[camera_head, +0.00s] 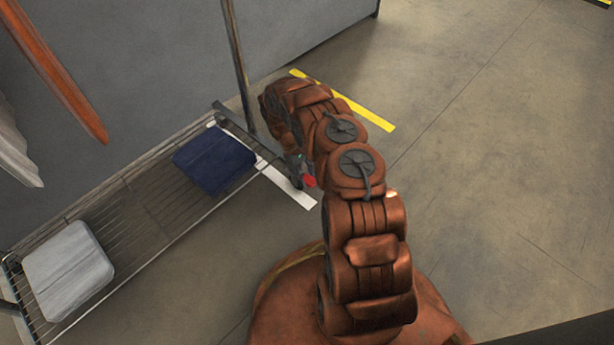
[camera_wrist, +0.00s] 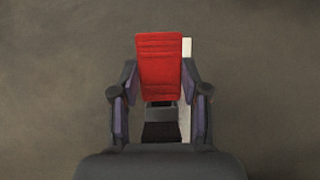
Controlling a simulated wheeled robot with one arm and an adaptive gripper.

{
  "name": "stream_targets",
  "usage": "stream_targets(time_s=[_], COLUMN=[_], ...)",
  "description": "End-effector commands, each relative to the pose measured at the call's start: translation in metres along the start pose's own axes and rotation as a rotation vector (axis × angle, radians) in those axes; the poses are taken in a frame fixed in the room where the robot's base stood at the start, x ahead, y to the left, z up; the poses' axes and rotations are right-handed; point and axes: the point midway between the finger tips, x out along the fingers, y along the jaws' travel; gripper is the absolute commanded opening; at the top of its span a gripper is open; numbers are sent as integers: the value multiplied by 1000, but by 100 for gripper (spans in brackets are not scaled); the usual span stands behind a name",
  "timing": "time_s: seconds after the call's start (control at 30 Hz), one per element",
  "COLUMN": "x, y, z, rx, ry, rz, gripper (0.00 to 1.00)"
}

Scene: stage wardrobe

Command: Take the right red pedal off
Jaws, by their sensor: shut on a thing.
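A red pedal (camera_wrist: 160,66) with ridges across its face stands between the two fingers of my gripper (camera_wrist: 159,88) in the wrist view. The fingers are shut on its sides. Below the red part, a grey and dark piece shows between the fingers. In the head view only a small bit of the red pedal (camera_head: 309,181) shows beside my arm, near the right end of the rack. My arm hides most of the gripper there. I cannot tell whether the pedal is still joined to anything.
A low wire rack (camera_head: 150,215) runs along the left, with a folded navy cloth (camera_head: 214,159) and a folded pale cloth (camera_head: 68,270) on it. A metal post (camera_head: 238,65) rises at its right end. White (camera_head: 291,186) and yellow (camera_head: 345,102) strips mark the floor. The floor on the right is clear.

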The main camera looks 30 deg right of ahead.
Motion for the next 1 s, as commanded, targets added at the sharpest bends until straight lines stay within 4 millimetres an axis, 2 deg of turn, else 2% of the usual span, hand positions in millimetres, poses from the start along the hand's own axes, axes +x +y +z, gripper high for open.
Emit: stream_targets(time_s=[0.03,0.07,0.3,0.67,0.87,1.0], x=[0,0,0,-4,-30,-57], y=[0,0,0,0,0,0], z=[0,0,0,0,0,0], rx=[0,0,0,0,0,0], ry=[-1,-1,-1,0,2,1], rz=[0,0,-1,0,2,1], gripper=[11,48,71,71,71,71])
